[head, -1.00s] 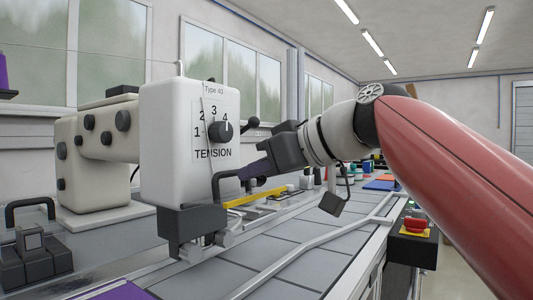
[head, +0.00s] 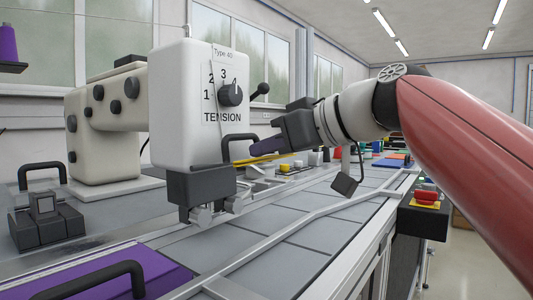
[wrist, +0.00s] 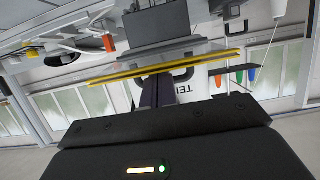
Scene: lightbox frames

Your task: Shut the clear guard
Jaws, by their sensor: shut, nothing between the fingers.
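The clear guard shows mainly by its yellow edge strip (head: 262,160) and a black handle (head: 238,138), beside the white machine head marked TENSION (head: 192,100). Its transparent pane is hard to make out. My gripper (head: 254,150) is shut and empty, with its purple fingers at the guard's edge, close to the handle. In the wrist view the yellow strip (wrist: 120,74) runs across the picture, and my shut fingers (wrist: 157,86) reach up to it, with the handle partly behind. I cannot tell whether they touch it.
A purple plate with a black handle (head: 100,277) lies at the front left. A black block fixture (head: 44,216) stands behind it. A red stop button (head: 427,196) is on the right edge of the bench. Small coloured items sit further back. The grey bench top (head: 290,215) is clear nearby.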

